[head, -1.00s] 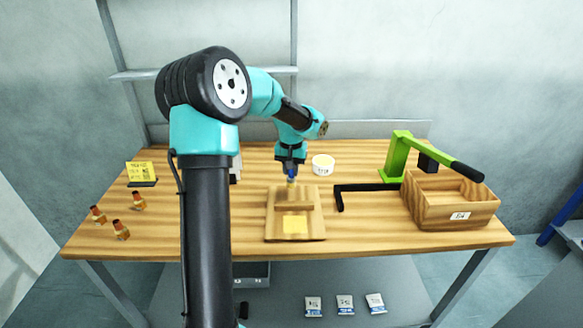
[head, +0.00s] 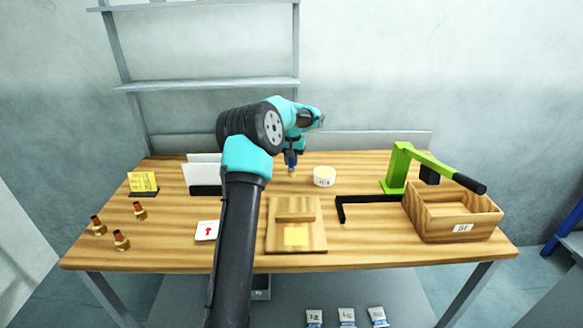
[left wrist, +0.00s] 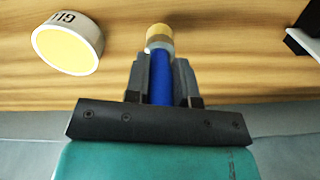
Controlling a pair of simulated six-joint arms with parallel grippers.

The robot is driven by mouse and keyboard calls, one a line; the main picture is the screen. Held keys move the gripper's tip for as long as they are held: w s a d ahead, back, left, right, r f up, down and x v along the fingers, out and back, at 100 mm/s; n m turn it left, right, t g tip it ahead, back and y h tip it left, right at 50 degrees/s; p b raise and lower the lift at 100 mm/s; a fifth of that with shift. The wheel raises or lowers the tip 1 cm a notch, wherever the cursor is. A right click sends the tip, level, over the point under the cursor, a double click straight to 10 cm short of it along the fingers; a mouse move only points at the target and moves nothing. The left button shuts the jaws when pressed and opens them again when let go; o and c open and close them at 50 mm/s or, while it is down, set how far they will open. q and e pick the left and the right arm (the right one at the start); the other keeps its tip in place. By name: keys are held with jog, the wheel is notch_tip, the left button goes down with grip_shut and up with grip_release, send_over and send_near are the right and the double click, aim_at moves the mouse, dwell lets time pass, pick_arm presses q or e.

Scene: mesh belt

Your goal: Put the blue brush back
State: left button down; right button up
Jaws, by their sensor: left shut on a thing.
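My left gripper (head: 291,159) is shut on the blue brush (left wrist: 160,82) and holds it over the back middle of the table. In the left wrist view, the blue handle sits between the two fingers (left wrist: 162,75) and the pale bristle end points away from the gripper. In the head view only a little of the brush (head: 291,170) shows below the gripper. A round white tub (head: 324,179) with a pale yellow top stands just right of the brush; it also shows in the left wrist view (left wrist: 68,45). My right gripper is not in view.
A wooden board (head: 310,244) with a raised block and yellow square lies in front. A black angle bar (head: 368,199), green lever press (head: 397,168) and wooden bin (head: 440,228) stand right. Left are a white-and-black holder (head: 205,190), arrow card (head: 207,231), yellow sign (head: 143,182) and small bottles (head: 121,240).

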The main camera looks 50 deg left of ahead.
aim_at(292, 167)
pick_arm(q)
jog(key=shift+w+a, duration=0.15)
jog(key=shift+a, duration=0.05)
jog(key=shift+w+a+f, duration=0.1)
jog(key=shift+w+a, duration=0.05)
jog(key=shift+w, duration=0.05)
jog(key=shift+f, duration=1.7)
jog(key=shift+f, duration=0.1)
jog(key=c, duration=1)
grip_release()
jog(key=shift+o, duration=0.2)
notch_tip(292, 167, up, 12)
jog(key=shift+r, duration=0.15)
